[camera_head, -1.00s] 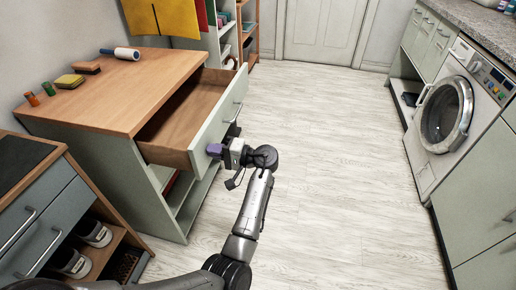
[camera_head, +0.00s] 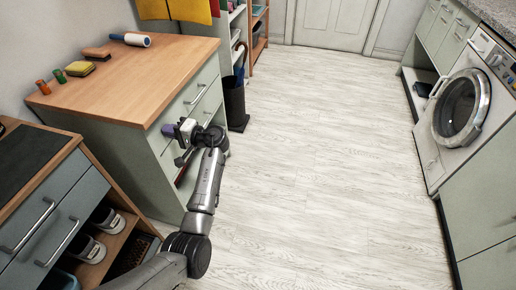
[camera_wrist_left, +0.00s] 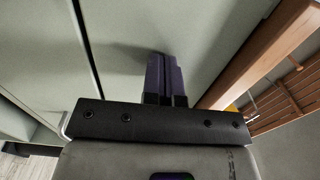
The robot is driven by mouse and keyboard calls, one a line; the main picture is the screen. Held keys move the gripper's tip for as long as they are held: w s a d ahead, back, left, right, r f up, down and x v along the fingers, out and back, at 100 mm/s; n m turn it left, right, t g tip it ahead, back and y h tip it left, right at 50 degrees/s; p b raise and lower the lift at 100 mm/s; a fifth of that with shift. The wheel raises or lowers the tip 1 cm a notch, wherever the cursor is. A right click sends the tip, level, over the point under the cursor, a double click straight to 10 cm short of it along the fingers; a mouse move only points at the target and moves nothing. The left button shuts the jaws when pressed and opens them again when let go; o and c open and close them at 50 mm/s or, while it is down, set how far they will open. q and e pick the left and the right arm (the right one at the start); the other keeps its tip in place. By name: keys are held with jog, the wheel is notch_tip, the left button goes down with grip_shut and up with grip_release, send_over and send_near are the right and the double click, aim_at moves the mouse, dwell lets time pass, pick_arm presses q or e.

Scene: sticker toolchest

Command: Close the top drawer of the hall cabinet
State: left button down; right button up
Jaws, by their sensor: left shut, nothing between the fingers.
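The hall cabinet has a wooden top (camera_head: 135,75) and pale green sides. Its top drawer (camera_head: 190,98) now sits in line with the cabinet front, with no drawer interior visible. My left gripper (camera_head: 168,130) is shut and empty, its purple fingers at the drawer front near its near end. In the left wrist view the shut purple fingers (camera_wrist_left: 165,78) are against or very close to the pale green front (camera_wrist_left: 150,25); I cannot tell if they touch. The wooden top's edge (camera_wrist_left: 255,65) also shows there. My right gripper is not in view.
A lint roller (camera_head: 130,39), a brush (camera_head: 97,54) and a sponge (camera_head: 79,69) lie on the cabinet top. A dark bin (camera_head: 235,102) stands beyond the cabinet. A shoe cabinet (camera_head: 60,215) is at the near left. The floor to the right is clear up to the washing machine (camera_head: 460,115).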

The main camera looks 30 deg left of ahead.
pick_arm(q)
jog(key=shift+a+f, duration=0.15)
jog(key=shift+a, duration=0.05)
jog(key=shift+d, duration=0.1)
jog(key=p+v, duration=0.1)
jog(key=v, duration=1.3)
